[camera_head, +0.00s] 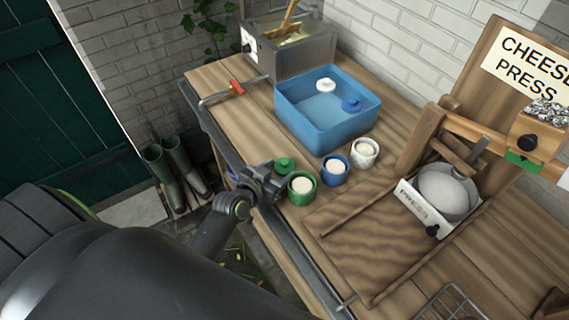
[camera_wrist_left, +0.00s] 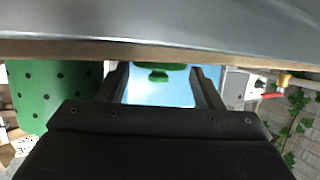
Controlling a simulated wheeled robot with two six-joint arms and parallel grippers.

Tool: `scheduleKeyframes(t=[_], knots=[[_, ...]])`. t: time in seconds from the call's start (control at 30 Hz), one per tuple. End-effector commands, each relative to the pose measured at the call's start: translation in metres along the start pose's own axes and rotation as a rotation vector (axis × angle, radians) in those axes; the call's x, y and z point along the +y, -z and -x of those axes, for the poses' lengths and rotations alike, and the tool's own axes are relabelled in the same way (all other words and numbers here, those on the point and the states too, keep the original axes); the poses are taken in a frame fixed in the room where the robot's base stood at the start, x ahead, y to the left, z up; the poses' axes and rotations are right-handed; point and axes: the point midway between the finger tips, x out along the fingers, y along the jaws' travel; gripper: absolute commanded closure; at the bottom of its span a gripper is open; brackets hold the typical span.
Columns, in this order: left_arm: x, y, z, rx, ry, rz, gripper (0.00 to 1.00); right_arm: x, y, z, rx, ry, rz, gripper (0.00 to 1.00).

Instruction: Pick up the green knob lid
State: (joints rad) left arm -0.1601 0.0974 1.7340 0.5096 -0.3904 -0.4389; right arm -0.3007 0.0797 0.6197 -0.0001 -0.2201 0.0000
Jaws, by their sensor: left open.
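The green knob lid (camera_head: 285,165) lies on the wooden bench top near its front edge, beside a green pot (camera_head: 301,189) of pale contents. My left gripper (camera_head: 270,182) is open at the bench edge, close to the lid and the green pot. In the left wrist view, the lid (camera_wrist_left: 158,72) shows in the gap between the open fingers of the left gripper (camera_wrist_left: 162,78), and the perforated green pot (camera_wrist_left: 48,95) stands left of them. I cannot tell whether the fingers touch the lid. My right gripper is not in view.
A blue pot (camera_head: 335,170) and a white pot (camera_head: 365,153) stand right of the green pot. Behind is a blue tub (camera_head: 315,124) with a white lid (camera_head: 326,85) and a blue lid (camera_head: 351,104). A scale (camera_head: 440,200) and wooden press stand right.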

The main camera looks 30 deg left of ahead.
Motion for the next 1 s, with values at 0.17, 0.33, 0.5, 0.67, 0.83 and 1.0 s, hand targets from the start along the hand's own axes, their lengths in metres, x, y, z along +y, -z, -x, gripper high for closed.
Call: scheduleKeyframes(t=[0.17,0.33,0.5,0.67,0.83,1.0], knots=[[0.0003,-0.0003,-0.0104,-0.001,-0.001,0.001,0.4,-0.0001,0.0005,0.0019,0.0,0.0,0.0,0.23],[0.0003,-0.0005,-0.011,-0.001,0.0,0.001,0.4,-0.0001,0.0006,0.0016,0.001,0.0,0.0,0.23],[0.0002,-0.0005,-0.0109,-0.001,0.0,0.0,0.54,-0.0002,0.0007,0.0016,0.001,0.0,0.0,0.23],[0.0002,-0.0005,-0.0108,-0.001,0.0,0.0,0.68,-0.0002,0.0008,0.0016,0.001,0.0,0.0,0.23],[0.0002,-0.0004,-0.0107,-0.001,0.0,0.0,0.68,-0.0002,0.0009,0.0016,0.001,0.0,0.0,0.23],[0.0002,0.0082,-0.0078,0.001,-0.001,0.0,0.68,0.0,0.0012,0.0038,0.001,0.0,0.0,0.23]])
